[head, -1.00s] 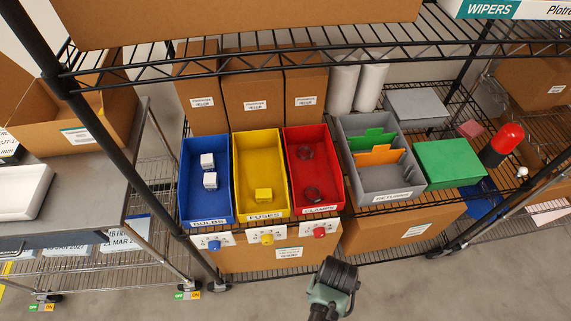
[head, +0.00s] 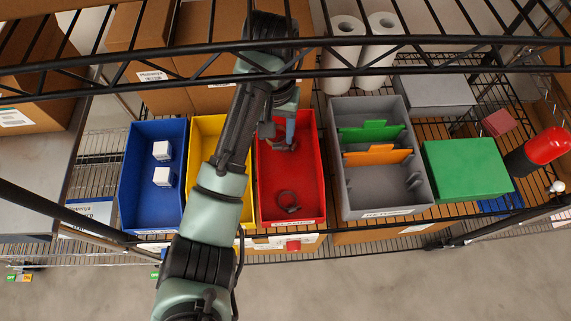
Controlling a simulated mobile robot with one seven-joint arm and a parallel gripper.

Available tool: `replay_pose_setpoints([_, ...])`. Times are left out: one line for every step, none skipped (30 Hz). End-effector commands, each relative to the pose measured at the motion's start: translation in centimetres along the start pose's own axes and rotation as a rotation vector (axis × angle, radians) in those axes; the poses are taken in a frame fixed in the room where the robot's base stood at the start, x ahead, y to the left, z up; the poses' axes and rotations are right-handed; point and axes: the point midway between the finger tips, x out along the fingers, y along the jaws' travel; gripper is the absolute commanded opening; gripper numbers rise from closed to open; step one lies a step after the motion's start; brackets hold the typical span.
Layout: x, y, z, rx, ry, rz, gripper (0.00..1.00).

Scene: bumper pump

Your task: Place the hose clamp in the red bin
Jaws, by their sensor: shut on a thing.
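The red bin (head: 309,170) stands between the yellow bin and the grey returns bin. A dark ring-shaped hose clamp (head: 288,202) lies in its front part. My gripper (head: 279,133) is inside or just above the back part of the red bin, pointing down. It is shut on a hose clamp, which is mostly hidden by the fingers. A dark curved shape shows just below the fingertips, and I cannot tell whether it is the held clamp or one lying on the bin floor.
A blue bin (head: 139,190) with two white boxes and the yellow bin (head: 206,128) stand left. The grey bin (head: 385,196) with green and orange dividers and a green box (head: 467,171) stand right. A wire shelf edge (head: 400,78) crosses close above, near my arm.

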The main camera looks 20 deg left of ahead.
Motion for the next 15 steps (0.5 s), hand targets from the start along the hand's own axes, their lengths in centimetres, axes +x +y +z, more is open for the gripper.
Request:
replay_pose_setpoints([2.0,0.2,0.1,0.002,-0.003,0.003,0.01])
replay_pose_setpoints([2.6,0.1,0.1,0.002,-0.002,0.003,0.01])
replay_pose_setpoints([3.5,0.1,0.0,0.002,-0.001,0.002,0.01])
replay_pose_setpoints([4.1,0.2,0.0,0.002,-0.001,0.002,0.01])
replay_pose_setpoints([4.7,0.2,0.0,0.002,-0.001,0.003,0.01])
replay_pose_setpoints([5.3,0.1,0.1,0.001,-0.003,0.003,0.01])
replay_pose_setpoints([6.0,0.1,0.1,0.0,-0.005,0.002,0.01])
replay_pose_setpoints([6.8,0.1,0.1,0.0,-0.005,0.002,0.01])
replay_pose_setpoints([7.6,0.1,0.1,0.0,-0.006,0.001,0.01])
replay_pose_setpoints([8.3,0.0,0.1,-0.001,-0.006,0.001,0.01])
replay_pose_setpoints([9.0,0.1,0.1,0.0,-0.005,0.001,0.01])
replay_pose_setpoints([9.9,0.1,0.1,0.0,-0.005,0.001,0.01])
replay_pose_setpoints([10.4,0.1,0.1,0.0,-0.004,0.001,0.01])
replay_pose_setpoints([11.0,0.1,0.1,0.001,-0.003,0.0,0.01])
replay_pose_setpoints([11.6,0.1,0.1,0.0,-0.002,0.0,0.01])
